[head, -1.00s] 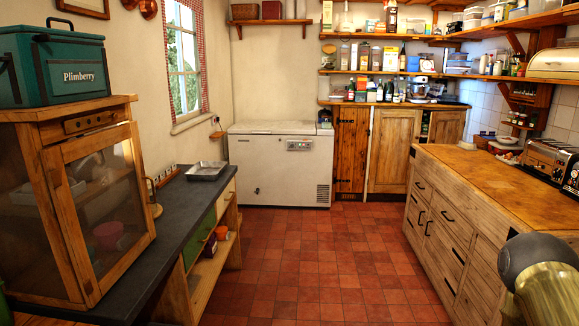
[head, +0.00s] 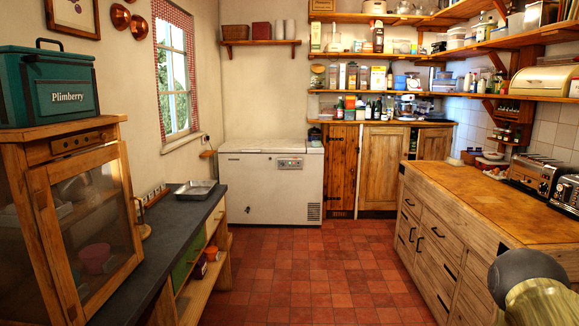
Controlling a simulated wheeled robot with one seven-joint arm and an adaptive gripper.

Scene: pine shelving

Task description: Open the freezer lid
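The white chest freezer (head: 262,192) stands against the back wall, left of the wooden cupboards. Its lid (head: 262,146) is shut and lies flat on top. A small control panel (head: 290,164) is on the upper right of its front, with a vent grille low on the right. Part of my arm shows at the lower right edge of the head view. My gripper is not in view.
The red tiled floor ahead is clear up to the freezer. A dark counter with a metal tray (head: 195,190) and a glass-fronted cabinet (head: 85,215) runs along the left. A wooden island (head: 460,210) with toasters stands at right.

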